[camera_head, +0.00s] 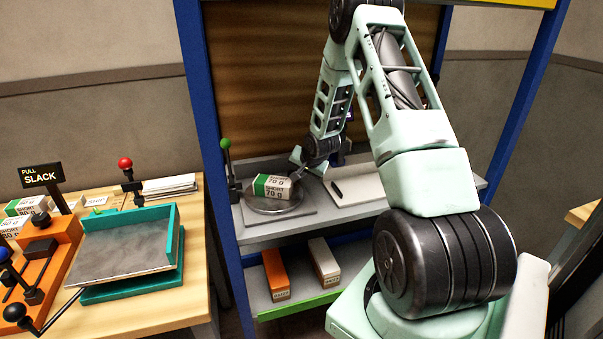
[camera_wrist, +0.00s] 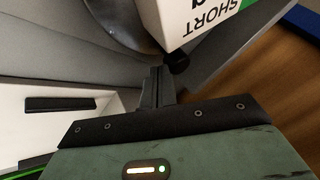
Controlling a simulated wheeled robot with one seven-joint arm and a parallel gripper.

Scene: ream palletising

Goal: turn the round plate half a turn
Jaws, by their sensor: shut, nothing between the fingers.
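The round plate (camera_head: 268,208) is a grey metal disc on a flat base on the upper shelf. A white and green ream marked SHORT 70 g (camera_head: 270,187) lies on it. In the wrist view the plate (camera_wrist: 112,22) shows its curved edge at the top, with the ream (camera_wrist: 190,18) above it. A small dark knob (camera_wrist: 177,63) sits close beside my fingertips, near the ream's corner. My gripper (camera_head: 299,174) is at the plate's right rear edge. Its fingers (camera_wrist: 157,75) are closed together and empty; I cannot tell whether they touch the knob.
A green-knobbed lever (camera_head: 226,146) stands left of the plate. A white pad with a dark pen (camera_head: 355,192) lies to its right. Two boxes (camera_head: 275,275) sit on the lower shelf. A teal tray (camera_head: 172,240) stands on the left table. Blue posts (camera_head: 205,100) frame the shelves.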

